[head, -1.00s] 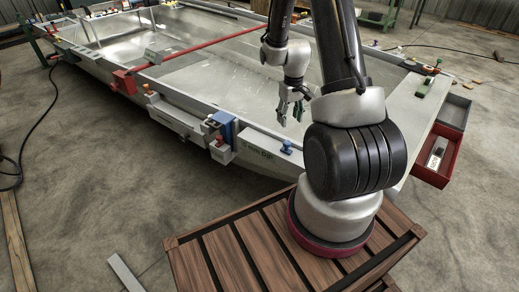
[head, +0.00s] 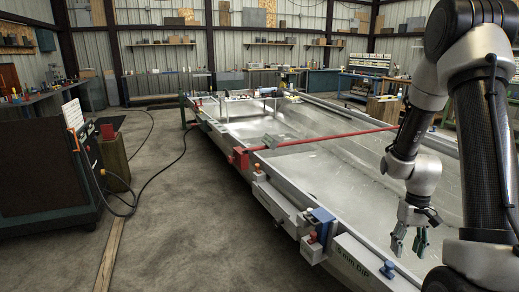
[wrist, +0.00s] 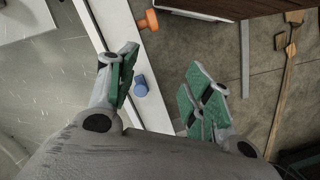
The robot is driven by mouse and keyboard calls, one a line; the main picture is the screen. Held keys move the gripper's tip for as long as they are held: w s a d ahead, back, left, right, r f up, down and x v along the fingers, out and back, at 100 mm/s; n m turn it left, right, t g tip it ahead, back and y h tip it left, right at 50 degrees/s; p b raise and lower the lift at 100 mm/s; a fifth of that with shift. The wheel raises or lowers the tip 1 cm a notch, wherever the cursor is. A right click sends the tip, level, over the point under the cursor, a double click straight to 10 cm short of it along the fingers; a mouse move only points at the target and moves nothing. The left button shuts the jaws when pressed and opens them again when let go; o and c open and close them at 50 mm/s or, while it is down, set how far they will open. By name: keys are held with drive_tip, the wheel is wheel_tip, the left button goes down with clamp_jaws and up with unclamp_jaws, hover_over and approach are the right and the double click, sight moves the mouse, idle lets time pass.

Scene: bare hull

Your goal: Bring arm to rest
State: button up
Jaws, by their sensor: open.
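My gripper (head: 408,243) hangs from my arm at the right of the head view, over the near edge of the grey metal hull (head: 335,181). In the wrist view my gripper (wrist: 164,80) has its two green-padded fingers spread wide apart. Nothing is held between them. A blue knob (wrist: 140,87) on the hull's pale rim shows beyond the fingers, close to the left one in the picture. A blue knob (head: 387,270) also shows on the rim just below the gripper in the head view. My arm is bent, with its upper part rising out of the picture.
A red bar (head: 325,138) crosses the hull. Boxes and a blue clamp (head: 322,217) sit along its near side. A dark cabinet (head: 40,170) and a wooden block (head: 115,158) stand at left, with a black cable on the floor. Concrete floor (head: 205,235) is open between them.

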drive_tip(key=s+a+r+t, duration=0.2)
drive_tip(key=s+r, duration=0.3)
drive_tip(key=r, duration=0.4)
drive_tip(key=s+a+r+n+t, duration=0.1)
drive_tip(key=s+a+r, duration=0.3)
drive_tip(key=r, duration=0.6)
drive_tip(key=s+a+r+t, duration=0.3)
drive_tip(key=s+r+t, duration=0.1)
drive_tip(key=r, duration=0.6)
drive_tip(key=shift+s+a+n+h, duration=0.3)
drive_tip(key=shift+s, duration=0.5)
drive_tip(key=shift+r, duration=0.1)
